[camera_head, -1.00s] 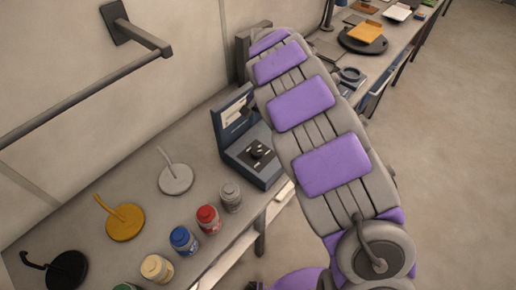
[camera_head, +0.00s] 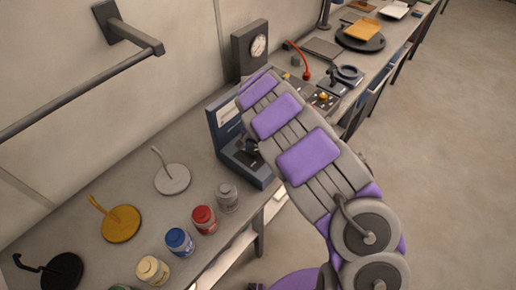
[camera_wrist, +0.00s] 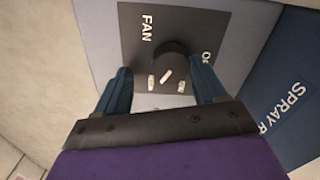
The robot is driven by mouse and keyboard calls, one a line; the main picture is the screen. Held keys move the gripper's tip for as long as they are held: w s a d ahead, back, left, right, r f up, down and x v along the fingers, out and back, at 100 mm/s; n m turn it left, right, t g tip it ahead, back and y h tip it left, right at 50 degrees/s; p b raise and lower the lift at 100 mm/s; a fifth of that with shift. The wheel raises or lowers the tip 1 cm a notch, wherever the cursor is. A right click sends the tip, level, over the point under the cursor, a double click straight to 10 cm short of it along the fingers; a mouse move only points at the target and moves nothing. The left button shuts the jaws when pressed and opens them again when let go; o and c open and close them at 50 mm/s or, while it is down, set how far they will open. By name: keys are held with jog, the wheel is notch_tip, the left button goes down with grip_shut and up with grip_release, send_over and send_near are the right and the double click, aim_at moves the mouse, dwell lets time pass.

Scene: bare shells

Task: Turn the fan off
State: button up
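In the wrist view a dark panel (camera_wrist: 200,38) is marked FAN, with another label at its right partly hidden by the knob and my finger. A black round knob (camera_wrist: 173,55) sits on it, with small white marks beside it. My gripper (camera_wrist: 161,68) is open, one dark blue finger on each side of the knob. I cannot tell whether either finger touches it. My arm hides the knob there.
A blue panel lettered SPRAY (camera_wrist: 290,100) adjoins the fan panel. Paint jars (camera_head: 204,220) and round stands (camera_head: 172,178) stand on the bench at left. A wall rail (camera_head: 80,95) juts out at upper left.

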jog(key=shift+a+f, duration=0.2)
jog(key=shift+a, duration=1.25)
jog(key=shift+c, duration=1.3)
jog(key=shift+d+r, duration=0.1)
jog(key=shift+d, duration=0.95)
jog(key=c, duration=0.5)
jog(key=shift+a, duration=0.25)
jog(key=shift+c, duration=1.3)
jog(key=shift+a, duration=0.2)
jog(key=shift+c, duration=0.2)
jog(key=shift+d, duration=0.1)
